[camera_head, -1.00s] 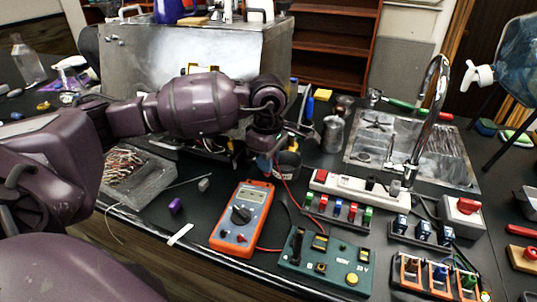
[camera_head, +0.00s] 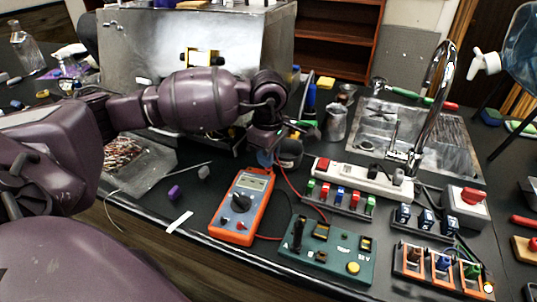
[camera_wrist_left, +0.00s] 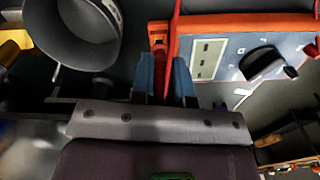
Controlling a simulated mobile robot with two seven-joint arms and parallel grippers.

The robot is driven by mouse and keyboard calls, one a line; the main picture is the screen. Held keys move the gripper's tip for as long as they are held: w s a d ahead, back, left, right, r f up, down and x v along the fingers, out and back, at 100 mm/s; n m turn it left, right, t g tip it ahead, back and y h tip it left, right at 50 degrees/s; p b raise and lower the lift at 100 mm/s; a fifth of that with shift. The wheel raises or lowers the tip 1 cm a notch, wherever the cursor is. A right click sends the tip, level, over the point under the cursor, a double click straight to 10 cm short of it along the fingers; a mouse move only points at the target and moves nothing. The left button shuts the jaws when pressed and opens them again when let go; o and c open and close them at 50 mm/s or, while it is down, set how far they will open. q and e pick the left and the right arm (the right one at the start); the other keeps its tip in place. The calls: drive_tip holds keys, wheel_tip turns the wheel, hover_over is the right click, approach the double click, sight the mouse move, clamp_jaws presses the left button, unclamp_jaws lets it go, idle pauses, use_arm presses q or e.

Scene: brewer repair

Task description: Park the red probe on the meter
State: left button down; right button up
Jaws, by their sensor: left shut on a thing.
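The orange meter (camera_head: 241,207) with a grey face and dark dial lies on the bench. My left gripper (camera_head: 266,157) is just beyond its far end, partly hidden by my own wrist. In the left wrist view my left gripper (camera_wrist_left: 165,78) has its two blue fingers shut on the red probe (camera_wrist_left: 158,42), whose red body shows between them. The orange edge of the meter (camera_wrist_left: 240,22) is close beside the probe there; I cannot tell whether they touch. A red lead (camera_head: 287,184) runs down from the gripper. My right gripper is not in view.
A green box (camera_head: 325,252) and a white power strip (camera_head: 362,180) lie to the meter's right. A purple block (camera_head: 175,192) and a white strip (camera_head: 179,222) lie to its left.

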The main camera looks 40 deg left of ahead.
use_arm(q)
drive_tip(key=shift+f+b, duration=0.7)
drive_tip(key=shift+b, duration=0.05)
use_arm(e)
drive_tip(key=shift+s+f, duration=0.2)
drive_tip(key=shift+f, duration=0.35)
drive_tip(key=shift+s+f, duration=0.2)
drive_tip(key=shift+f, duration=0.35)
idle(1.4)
use_arm(q)
drive_tip(key=c, duration=1)
unclamp_jaws()
drive_tip(key=shift+c, duration=0.2)
wheel_tip(320, 180, up, 3)
drive_tip(key=shift+w+r, duration=0.1)
drive_tip(key=shift+r, duration=0.05)
wheel_tip(320, 180, up, 6)
drive_tip(key=shift+f+p, duration=0.1)
drive_tip(key=shift+p, duration=0.2)
drive_tip(key=shift+r, duration=0.85)
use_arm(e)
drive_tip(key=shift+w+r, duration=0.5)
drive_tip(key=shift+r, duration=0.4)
